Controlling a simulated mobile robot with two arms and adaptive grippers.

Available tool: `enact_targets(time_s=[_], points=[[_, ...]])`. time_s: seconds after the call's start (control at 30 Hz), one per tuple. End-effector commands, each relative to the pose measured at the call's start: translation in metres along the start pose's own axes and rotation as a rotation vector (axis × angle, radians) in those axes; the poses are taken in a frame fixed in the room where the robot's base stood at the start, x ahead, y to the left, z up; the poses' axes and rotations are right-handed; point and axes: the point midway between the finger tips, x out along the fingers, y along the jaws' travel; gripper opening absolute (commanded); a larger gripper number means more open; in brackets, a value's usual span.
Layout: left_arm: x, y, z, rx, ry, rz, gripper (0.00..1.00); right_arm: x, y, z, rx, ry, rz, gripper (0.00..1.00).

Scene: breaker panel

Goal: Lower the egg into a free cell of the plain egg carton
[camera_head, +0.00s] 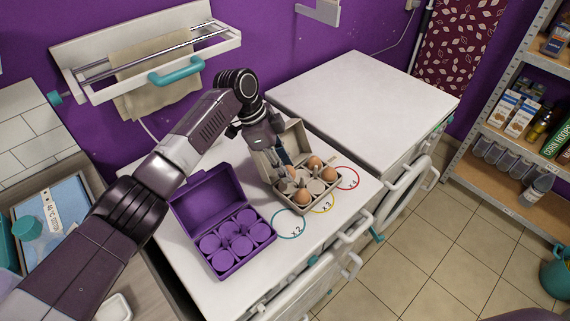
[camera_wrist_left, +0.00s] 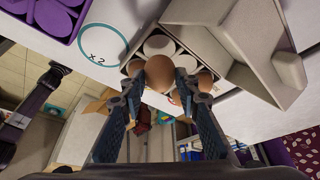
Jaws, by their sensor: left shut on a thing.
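The plain egg carton (camera_head: 266,162) is beige and stands open on the white counter, lid tilted up at the back. It holds several brown eggs, one (camera_head: 302,196) in the front row and others (camera_head: 314,162) toward the right; some cells look empty. My left gripper (camera_wrist_left: 156,88) is shut on a brown egg (camera_wrist_left: 159,72), held over the carton. The carton's pale cells (camera_wrist_left: 159,45) show just beyond that egg in the wrist view. In the head view the gripper (camera_head: 285,158) is beside the raised lid and partly hides the cells. My right gripper is not in view.
An open purple carton (camera_head: 229,268) stands to the left of the plain one; its cells look empty of brown eggs. Coloured rings marked x2 (camera_head: 288,223), x3 and x4 are on the counter in front. A white worktop (camera_head: 365,105) behind to the right is clear.

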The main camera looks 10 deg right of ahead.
Motion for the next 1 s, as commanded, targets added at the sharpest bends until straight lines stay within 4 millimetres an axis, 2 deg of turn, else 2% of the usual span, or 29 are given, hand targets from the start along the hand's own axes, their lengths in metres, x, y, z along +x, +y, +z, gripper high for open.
enact_targets(time_s=[1.0], points=[[0.0072,-0.0002,0.0025,0.001,0.001,-0.001,0.06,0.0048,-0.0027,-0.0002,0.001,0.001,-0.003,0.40]])
